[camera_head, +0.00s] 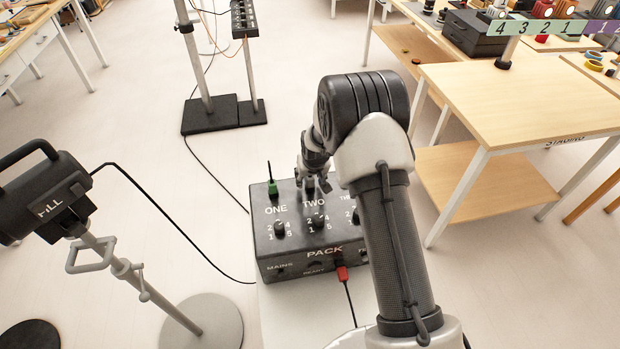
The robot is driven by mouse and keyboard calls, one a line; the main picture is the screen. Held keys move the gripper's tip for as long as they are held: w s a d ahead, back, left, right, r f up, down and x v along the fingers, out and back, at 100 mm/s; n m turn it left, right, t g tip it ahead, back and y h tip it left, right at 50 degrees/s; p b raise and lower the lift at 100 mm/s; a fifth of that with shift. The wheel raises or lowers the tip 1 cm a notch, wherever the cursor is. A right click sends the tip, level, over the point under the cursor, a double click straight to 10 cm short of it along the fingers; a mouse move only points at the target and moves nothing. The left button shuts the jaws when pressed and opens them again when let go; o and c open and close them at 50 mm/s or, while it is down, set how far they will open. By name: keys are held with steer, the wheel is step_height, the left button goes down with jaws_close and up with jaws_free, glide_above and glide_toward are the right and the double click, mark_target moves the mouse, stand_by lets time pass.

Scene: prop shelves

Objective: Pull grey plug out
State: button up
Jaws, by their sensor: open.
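The black pack box (300,248) stands low in the middle, with labels ONE, TWO and PACK on it. My gripper (312,188) is over the back of its top, just above the label TWO, pointing down with its fingers apart. I cannot make out a grey plug for certain; the fingers and arm cover the back sockets near TWO and to its right. A green plug (272,187) stands upright in the socket above ONE. A red plug (342,274) is in the front face, with a black cable hanging down.
A lamp marked FILL (45,200) on a stand is at left, its cable running to the pack. A black-based stand (210,115) is behind. A wooden table (520,95) is at right. Pale floor lies open between them.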

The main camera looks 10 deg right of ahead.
steer(key=shift+c, duration=0.4)
jaws_close()
stand_by(0.5)
